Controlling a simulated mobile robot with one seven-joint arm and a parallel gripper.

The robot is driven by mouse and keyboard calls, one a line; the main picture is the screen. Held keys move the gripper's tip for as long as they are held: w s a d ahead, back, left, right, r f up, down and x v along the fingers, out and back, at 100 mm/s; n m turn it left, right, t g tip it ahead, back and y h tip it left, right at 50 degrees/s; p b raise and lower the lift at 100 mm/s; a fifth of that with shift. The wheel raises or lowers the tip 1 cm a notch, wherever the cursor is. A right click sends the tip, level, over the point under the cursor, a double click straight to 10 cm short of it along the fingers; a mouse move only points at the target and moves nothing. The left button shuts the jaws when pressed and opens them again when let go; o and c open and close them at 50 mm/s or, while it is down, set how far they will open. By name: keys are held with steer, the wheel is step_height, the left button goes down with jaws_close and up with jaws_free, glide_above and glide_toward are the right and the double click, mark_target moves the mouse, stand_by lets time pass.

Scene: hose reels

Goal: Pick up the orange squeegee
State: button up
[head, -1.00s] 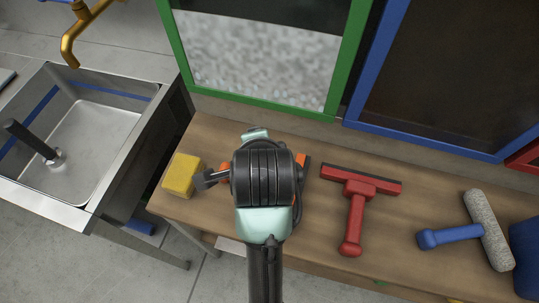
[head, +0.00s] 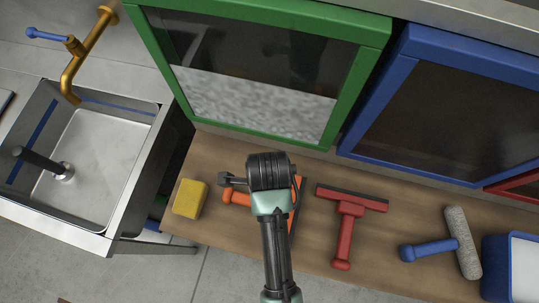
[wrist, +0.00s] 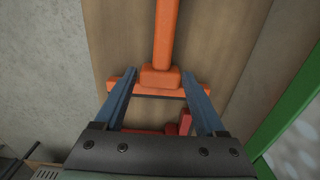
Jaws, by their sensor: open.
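The orange squeegee (head: 236,197) lies on the wooden bench. In the head view my arm covers its middle, leaving the handle at the left and part of the head at the right. In the wrist view its handle (wrist: 166,35) runs up the picture from a thicker collar, and its crosswise head lies below. My gripper (wrist: 160,75) is open, with one blue finger on each side of the collar. The fingers overlap the head in the picture; I cannot tell how far above it they are.
A yellow sponge-like block (head: 190,198) lies left of the squeegee, and a red squeegee (head: 346,225) to its right. A blue-handled roller (head: 463,243) and a blue container (head: 496,270) are further right. A sink (head: 85,150) stands left; green-framed (head: 335,110) and blue-framed (head: 375,110) panels stand behind.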

steer(key=shift+w+f, duration=0.1)
steer(key=shift+f, duration=3.4)
steer(key=shift+c, duration=0.3)
jaws_close()
